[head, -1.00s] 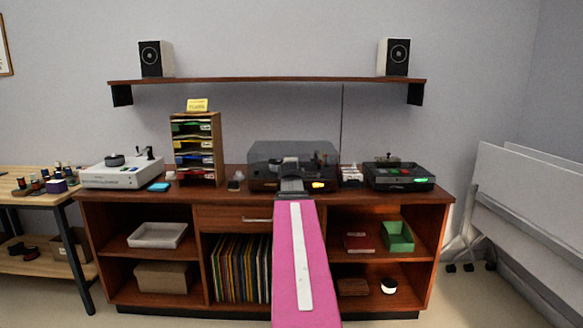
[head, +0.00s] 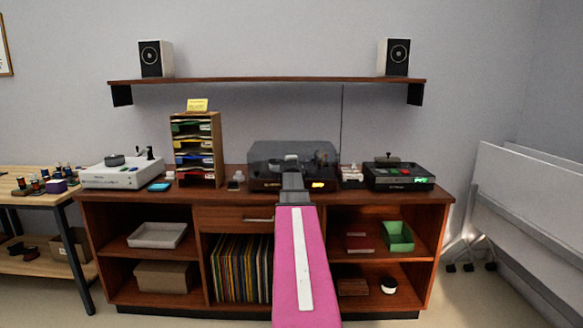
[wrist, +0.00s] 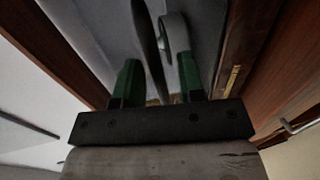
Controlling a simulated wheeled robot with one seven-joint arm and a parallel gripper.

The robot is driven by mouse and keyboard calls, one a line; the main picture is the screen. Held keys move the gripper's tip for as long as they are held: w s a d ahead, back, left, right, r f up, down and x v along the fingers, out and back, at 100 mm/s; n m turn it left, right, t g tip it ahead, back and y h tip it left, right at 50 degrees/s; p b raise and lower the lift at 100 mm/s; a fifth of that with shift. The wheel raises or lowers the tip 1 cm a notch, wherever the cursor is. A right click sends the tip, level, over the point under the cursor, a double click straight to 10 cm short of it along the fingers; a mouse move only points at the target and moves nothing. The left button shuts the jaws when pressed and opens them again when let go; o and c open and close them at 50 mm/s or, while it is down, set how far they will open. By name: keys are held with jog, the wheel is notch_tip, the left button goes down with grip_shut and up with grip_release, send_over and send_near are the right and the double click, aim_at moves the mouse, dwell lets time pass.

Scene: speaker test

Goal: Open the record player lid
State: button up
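The record player (head: 262,185) stands in the middle of the wooden cabinet top. Its smoky see-through lid (head: 268,152) looks down over the deck. My gripper (head: 291,172) is at the front middle of the player and hides part of its front. In the wrist view, the two green fingers of my gripper (wrist: 158,82) stand apart. A dark narrow bar (wrist: 148,35) and a pale grey curved piece (wrist: 174,38) show between and beyond them. I cannot tell whether either finger touches the lid.
A paper sorter (head: 196,150) and a white device (head: 122,172) stand to the left. A dark device (head: 400,176) stands close on the right. A shelf (head: 265,80) with two speakers hangs above. A drawer (head: 232,217) is below the player.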

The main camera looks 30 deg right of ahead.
grip_shut()
jog(key=shift+r, duration=0.1)
